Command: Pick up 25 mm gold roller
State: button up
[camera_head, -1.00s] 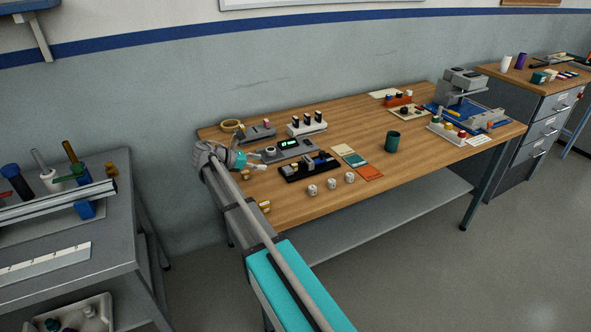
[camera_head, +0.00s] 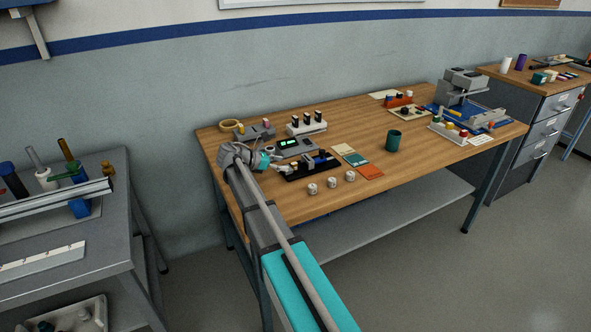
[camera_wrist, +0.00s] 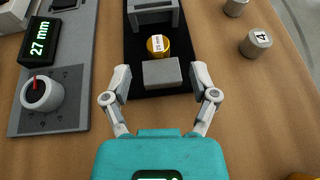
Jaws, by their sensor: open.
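The gold roller (camera_wrist: 157,46) shows in the wrist view with a white label that appears to read 25 mm. It sits in a black fixture (camera_wrist: 177,82), between a grey block on the near side and a grey piece on the far side. My gripper (camera_wrist: 160,82) is open and empty. Its fingers stand on either side of the near grey block, just short of the roller. In the head view my gripper (camera_head: 276,163) is at the left end of the black fixture (camera_head: 325,171); the roller is too small to make out surely there.
Left of the fixture is a grey device (camera_wrist: 62,90) with a knob and a 27 mm display (camera_wrist: 39,39). Small numbered metal cylinders (camera_wrist: 256,43) stand to the right.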

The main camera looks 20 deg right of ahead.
aim_at(292, 164)
jog(key=shift+d+f, duration=0.1)
jog(key=shift+d, duration=0.05)
jog(key=shift+b+x, duration=0.85)
jog(key=shift+x, duration=1.65)
jog(key=shift+w, duration=0.1)
grip_shut()
